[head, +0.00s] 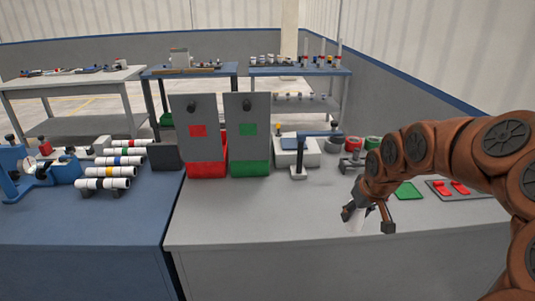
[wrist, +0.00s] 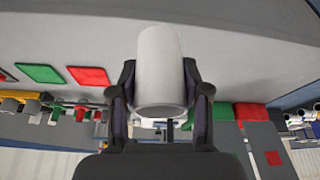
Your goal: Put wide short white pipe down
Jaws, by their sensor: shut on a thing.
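The wide short white pipe (wrist: 160,65) is between the two fingers of my gripper (wrist: 160,100) in the wrist view. The fingers press on its sides, and its open end faces the camera. In the head view my gripper (head: 368,218) hangs over the front part of the grey table (head: 260,215), right of its middle. The white pipe (head: 349,214) shows there only in part, small and tilted at the fingers. Whether the pipe touches the tabletop cannot be told.
A red bin (head: 207,169) and a green bin (head: 249,168) stand at the table's back. A grey device (head: 298,160) stands beside them. Several banded white pipes (head: 108,171) lie on the blue table. The grey table's front left is clear.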

